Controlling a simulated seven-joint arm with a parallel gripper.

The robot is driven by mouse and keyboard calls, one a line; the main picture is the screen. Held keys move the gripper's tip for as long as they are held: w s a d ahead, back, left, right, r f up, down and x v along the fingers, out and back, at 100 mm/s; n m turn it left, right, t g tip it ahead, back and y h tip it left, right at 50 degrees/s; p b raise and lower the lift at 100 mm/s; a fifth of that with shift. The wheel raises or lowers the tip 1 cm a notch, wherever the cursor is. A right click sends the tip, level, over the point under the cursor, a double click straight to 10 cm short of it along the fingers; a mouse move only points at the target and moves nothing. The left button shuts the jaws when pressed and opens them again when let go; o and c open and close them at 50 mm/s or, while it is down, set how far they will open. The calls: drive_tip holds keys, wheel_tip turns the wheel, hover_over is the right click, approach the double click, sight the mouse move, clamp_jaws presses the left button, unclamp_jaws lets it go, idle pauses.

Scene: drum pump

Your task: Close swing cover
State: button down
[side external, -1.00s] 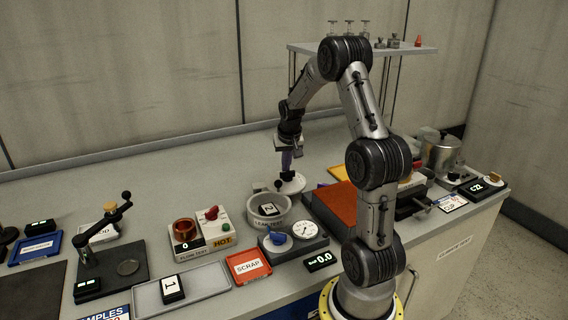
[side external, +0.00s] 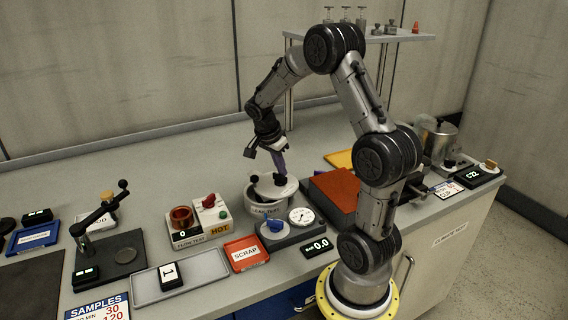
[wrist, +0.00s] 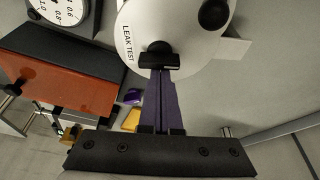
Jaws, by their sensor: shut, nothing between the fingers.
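The swing cover (side external: 287,190) is a white disc with black knobs. It lies over the round grey leak test pot (side external: 266,209), and most or all of the opening is hidden. I cannot tell whether the cover is fully seated or centred. In the wrist view the cover (wrist: 185,60) fills the top middle, with one knob (wrist: 213,14) at upper right and another knob (wrist: 158,52) at my fingertips. My gripper (side external: 280,175) has purple fingers, shut with nothing between them. The fingertips (wrist: 160,68) are at or against the near knob.
A dial gauge block (side external: 285,233) with a blue knob stands in front of the pot. An orange-topped block (side external: 335,188) is to the right. The flow test box (side external: 198,222) and the red scrap tray (side external: 246,252) are to the left. The bench behind is clear.

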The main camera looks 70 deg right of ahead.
sight(277, 183)
drive_tip(key=a+m, duration=0.1)
drive_tip(key=w+a+m, duration=0.1)
drive_tip(key=m, duration=0.1)
drive_tip(key=shift+a+g, duration=0.2)
drive_tip(key=shift+g, duration=0.2)
drive_tip(key=shift+w+a, duration=0.25)
drive_tip(key=shift+a, duration=0.2)
